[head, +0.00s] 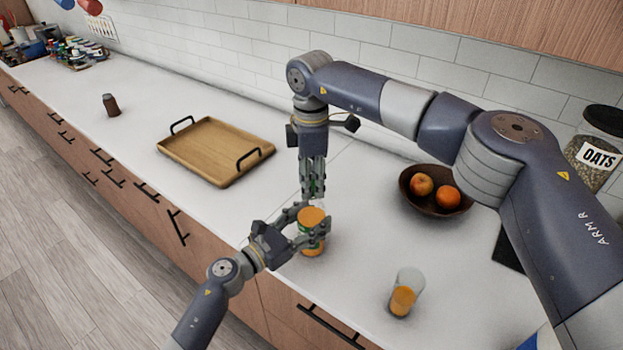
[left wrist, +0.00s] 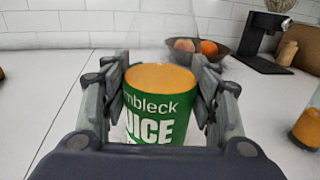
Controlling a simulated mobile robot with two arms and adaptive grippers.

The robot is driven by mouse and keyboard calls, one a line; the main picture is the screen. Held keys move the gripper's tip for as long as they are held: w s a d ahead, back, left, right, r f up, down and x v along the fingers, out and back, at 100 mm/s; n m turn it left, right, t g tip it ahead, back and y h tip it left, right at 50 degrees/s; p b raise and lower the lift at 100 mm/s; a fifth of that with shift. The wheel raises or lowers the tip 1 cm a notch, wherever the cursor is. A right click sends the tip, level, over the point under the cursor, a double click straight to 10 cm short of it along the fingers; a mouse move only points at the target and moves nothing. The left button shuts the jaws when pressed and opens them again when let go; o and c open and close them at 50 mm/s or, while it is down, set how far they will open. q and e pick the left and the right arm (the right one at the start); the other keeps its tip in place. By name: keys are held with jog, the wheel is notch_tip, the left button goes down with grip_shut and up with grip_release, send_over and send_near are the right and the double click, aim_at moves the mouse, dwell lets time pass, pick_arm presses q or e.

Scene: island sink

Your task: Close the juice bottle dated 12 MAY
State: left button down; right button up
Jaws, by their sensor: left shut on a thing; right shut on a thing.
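The juice bottle (head: 311,238) stands on the counter near its front edge, upright, with orange contents and a green label. In the left wrist view its label (left wrist: 160,118) reads "...mbleck" and "...UICE"; no date is readable, and clear wall rises above the orange level. My left gripper (head: 311,234) is shut around the bottle's body, one finger on each side. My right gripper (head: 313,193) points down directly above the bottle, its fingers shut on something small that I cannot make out. The bottle's mouth is hidden there, and no cap can be clearly seen.
A clear glass of orange drink (head: 402,300) stands to the right. A dark fruit bowl (head: 408,197) is behind it, a wooden tray (head: 205,160) to the left, and a small brown shaker (head: 111,106) farther left. An oats jar (head: 597,150) stands far right.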

jog(key=m, duration=0.6)
jog(key=o, duration=0.7)
jog(key=shift+c, duration=0.2)
jog(key=shift+r, duration=2.3)
jog(key=shift+c, duration=0.3)
